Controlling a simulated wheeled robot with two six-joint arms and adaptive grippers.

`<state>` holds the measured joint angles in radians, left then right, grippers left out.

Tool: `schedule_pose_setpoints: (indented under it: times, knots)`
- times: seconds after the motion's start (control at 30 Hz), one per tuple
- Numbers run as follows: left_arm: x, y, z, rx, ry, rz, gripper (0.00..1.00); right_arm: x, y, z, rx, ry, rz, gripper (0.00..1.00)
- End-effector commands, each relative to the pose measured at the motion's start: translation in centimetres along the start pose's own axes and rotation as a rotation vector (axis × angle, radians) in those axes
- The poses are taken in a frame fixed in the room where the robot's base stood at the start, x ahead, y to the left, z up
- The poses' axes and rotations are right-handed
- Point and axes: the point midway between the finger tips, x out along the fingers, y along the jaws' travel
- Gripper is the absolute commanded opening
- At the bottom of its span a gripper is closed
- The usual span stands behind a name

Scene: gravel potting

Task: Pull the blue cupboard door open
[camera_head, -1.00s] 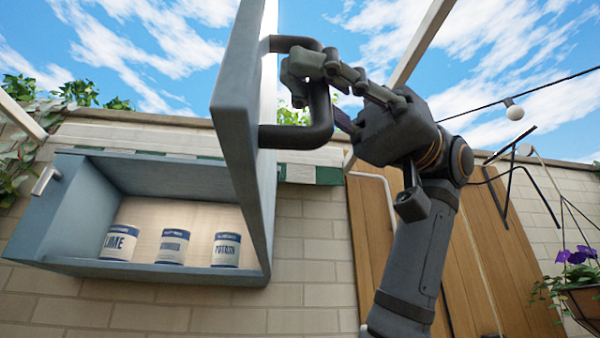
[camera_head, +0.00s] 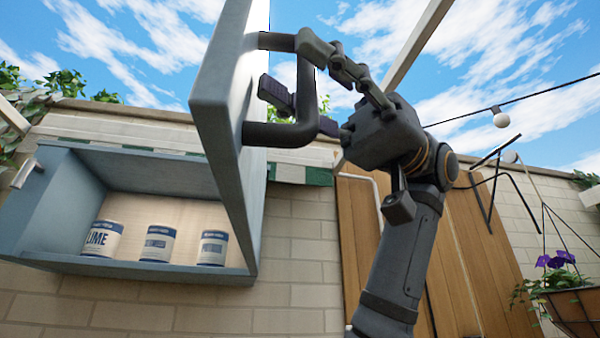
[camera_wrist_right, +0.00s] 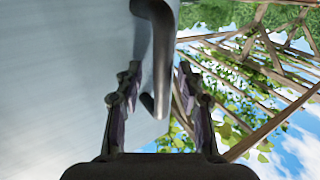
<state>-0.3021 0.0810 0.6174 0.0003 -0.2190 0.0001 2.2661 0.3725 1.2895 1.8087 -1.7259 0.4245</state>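The blue cupboard door (camera_head: 222,110) stands swung wide out from the blue cupboard (camera_head: 150,268), and the interior is exposed. Its dark, U-shaped handle (camera_head: 275,135) sticks out from the door's right side; it also shows in the right wrist view (camera_wrist_right: 161,60). My right gripper (camera_head: 293,72) is open, its fingers spread at either side of the handle. In the right wrist view my right gripper (camera_wrist_right: 158,70) has its two fingers apart, with the handle's end between them and a visible gap on each side. My left gripper is not in view.
Three labelled tins, among them a lime tin (camera_head: 101,240), stand inside the cupboard. A brick wall (camera_head: 295,240) and wooden planks (camera_head: 465,260) lie behind. A hanging planter with purple flowers (camera_head: 575,310) is at the lower right.

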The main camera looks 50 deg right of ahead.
Motion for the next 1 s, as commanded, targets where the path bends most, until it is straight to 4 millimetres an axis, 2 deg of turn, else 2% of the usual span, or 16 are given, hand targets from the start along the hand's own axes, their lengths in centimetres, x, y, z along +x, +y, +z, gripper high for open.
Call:
schedule_pose_setpoints:
  times: [0.3,0.5,0.67,1.0]
  knots:
    - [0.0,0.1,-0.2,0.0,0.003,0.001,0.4,-7.4,0.0,-0.1,0.001,0.007,0.002,0.39]
    - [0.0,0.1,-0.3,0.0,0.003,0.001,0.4,-10.7,0.1,-0.1,0.002,0.005,0.001,0.39]
    - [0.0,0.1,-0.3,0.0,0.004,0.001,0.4,-11.6,0.1,0.0,0.001,0.004,0.001,0.39]
    - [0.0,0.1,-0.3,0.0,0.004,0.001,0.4,-11.6,0.1,0.0,0.001,0.003,0.001,0.39]
